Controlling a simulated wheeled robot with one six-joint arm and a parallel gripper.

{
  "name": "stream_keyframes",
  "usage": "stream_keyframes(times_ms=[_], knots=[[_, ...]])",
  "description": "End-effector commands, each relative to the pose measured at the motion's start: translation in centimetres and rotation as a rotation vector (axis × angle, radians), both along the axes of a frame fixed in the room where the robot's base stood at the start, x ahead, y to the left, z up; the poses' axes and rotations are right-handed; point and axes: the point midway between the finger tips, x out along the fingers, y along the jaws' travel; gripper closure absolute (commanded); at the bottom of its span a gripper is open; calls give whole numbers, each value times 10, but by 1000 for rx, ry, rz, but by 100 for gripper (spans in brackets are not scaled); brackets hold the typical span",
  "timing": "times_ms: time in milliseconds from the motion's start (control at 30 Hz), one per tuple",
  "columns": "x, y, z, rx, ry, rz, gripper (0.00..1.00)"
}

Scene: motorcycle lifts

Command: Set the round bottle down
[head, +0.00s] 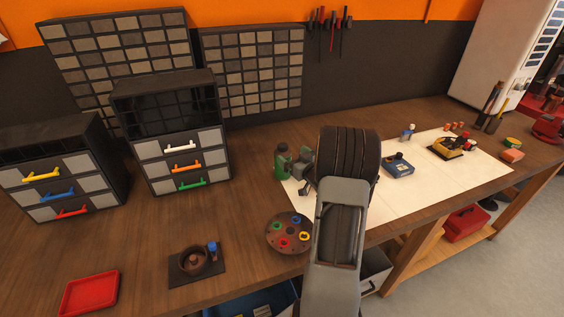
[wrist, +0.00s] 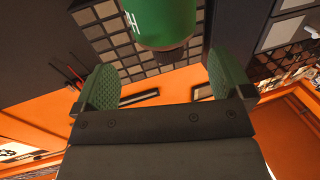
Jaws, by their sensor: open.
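The round green bottle (head: 283,161) stands upright on the workbench at the left end of the pale mat, partly hidden by my gripper. My gripper (head: 297,165) is right beside it in the head view, and my arm hides the bench behind. In the wrist view the green bottle (wrist: 163,20) with a dark end shows at the top, just past the gap between the fingers. My gripper (wrist: 163,72) is open there, with its green pads wide apart and room on both sides of the bottle.
A round palette (head: 289,233) lies in front of the bottle. A drawer cabinet (head: 172,135) stands to the left. Bare wood lies between the cabinet and the palette.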

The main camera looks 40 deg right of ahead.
Motion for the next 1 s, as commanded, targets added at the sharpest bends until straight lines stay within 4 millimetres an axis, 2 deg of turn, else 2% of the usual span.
stream_keyframes(times_ms=[167, 433, 600, 867, 1000], knots=[[9, 2, 1, 0, 0, 2, 2], [43, 8, 3, 1, 1, 3, 2], [57, 8, 2, 0, 0, 2, 2], [59, 7, 1, 0, 0, 1, 2], [58, 7, 1, 0, 0, 1, 14]])
